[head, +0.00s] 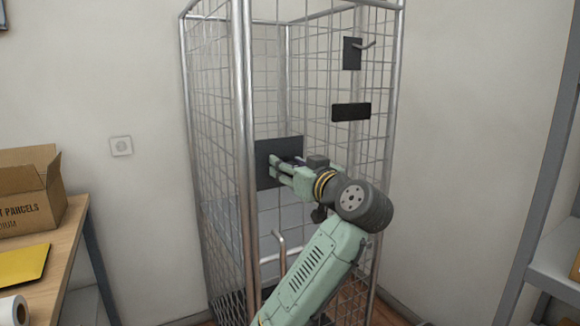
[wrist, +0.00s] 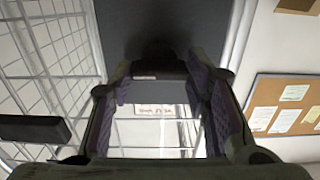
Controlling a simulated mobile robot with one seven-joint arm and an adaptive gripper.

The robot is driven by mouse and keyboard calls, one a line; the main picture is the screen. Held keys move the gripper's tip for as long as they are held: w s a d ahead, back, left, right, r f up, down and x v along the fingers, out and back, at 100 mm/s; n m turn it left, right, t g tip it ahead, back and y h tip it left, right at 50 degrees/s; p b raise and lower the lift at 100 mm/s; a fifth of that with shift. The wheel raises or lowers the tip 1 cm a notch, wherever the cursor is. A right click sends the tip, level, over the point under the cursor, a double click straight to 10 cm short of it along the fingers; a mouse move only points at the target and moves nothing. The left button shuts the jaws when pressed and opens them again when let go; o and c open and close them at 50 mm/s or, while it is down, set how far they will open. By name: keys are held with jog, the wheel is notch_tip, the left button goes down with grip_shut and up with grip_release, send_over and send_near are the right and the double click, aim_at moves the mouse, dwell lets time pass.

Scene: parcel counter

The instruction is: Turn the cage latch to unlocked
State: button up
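A dark square plate (head: 265,151) is on the cage's left part in the head view. My gripper (head: 275,168) is right in front of it and hides much of it. In the wrist view a dark panel (wrist: 165,25) fills the top middle. My gripper (wrist: 158,85) shows its two purple-padded fingers well apart there. A dark, shadowed piece (wrist: 158,68) lies across the gap near the fingertips; I cannot tell whether it touches them. A second dark plate (head: 350,58) with a metal lever sticking out to the right is high on the cage. The latch position cannot be made out.
The wire-mesh cage (head: 243,90) has metal posts around my gripper. A black bar (head: 351,112) is on its mesh. A table (head: 60,262) with a carton (head: 30,198) stands left, a shelf rack (head: 550,170) right. A notice board (wrist: 285,103) shows in the wrist view.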

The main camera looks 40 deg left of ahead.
jog(key=c, duration=0.6)
jog(key=shift+c, duration=0.2)
jog(key=shift+f, duration=0.1)
jog(key=m+p, duration=0.1)
jog(key=m, duration=0.8)
jog(key=m+p, duration=0.1)
jog(key=m, duration=0.8)
jog(key=shift+w+d+f, duration=0.1)
jog(key=shift+w, duration=0.1)
jog(key=shift+p, duration=0.3)
